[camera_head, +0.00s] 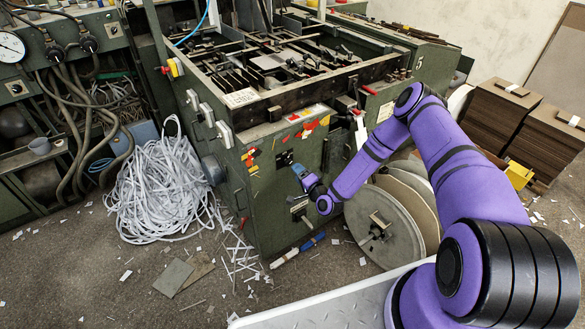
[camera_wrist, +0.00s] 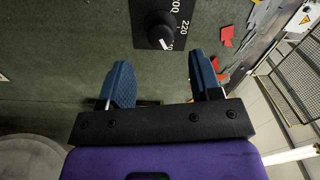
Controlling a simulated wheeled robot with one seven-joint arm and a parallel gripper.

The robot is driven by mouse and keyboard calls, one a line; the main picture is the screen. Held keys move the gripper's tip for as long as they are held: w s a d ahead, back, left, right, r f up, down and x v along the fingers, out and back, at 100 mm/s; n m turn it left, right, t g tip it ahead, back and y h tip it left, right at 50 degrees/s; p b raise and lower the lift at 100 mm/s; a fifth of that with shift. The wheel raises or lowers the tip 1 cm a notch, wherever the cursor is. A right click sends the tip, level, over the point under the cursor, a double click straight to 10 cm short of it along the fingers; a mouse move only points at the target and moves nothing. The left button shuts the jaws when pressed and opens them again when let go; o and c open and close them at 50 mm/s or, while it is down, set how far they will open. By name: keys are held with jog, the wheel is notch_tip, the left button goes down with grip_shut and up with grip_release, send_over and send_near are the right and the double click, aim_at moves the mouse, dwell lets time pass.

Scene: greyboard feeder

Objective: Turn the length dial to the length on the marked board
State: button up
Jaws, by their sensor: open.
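The dial is a round black knob (camera_wrist: 161,33) with a white pointer line on a black plate in the wrist view. White numbers beside it include 220; others are cut off or unclear. In the head view, a small black plate (camera_head: 284,159) on the green machine's front appears to be the dial's. My gripper (camera_wrist: 160,62) is open and empty, its two blue fingers apart, just short of the knob. It also shows close to the machine front in the head view (camera_head: 301,171). I cannot tell which board is the marked one; no length is readable.
The green machine (camera_head: 262,218) fills the middle. Grey discs (camera_head: 378,226) stand beneath my arm. A heap of white strips (camera_head: 160,190) lies left. Board stacks (camera_head: 490,115) stand right. Two flat board pieces (camera_head: 174,277) and scraps lie on the floor.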

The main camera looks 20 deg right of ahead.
jog(key=shift+v, duration=2.2)
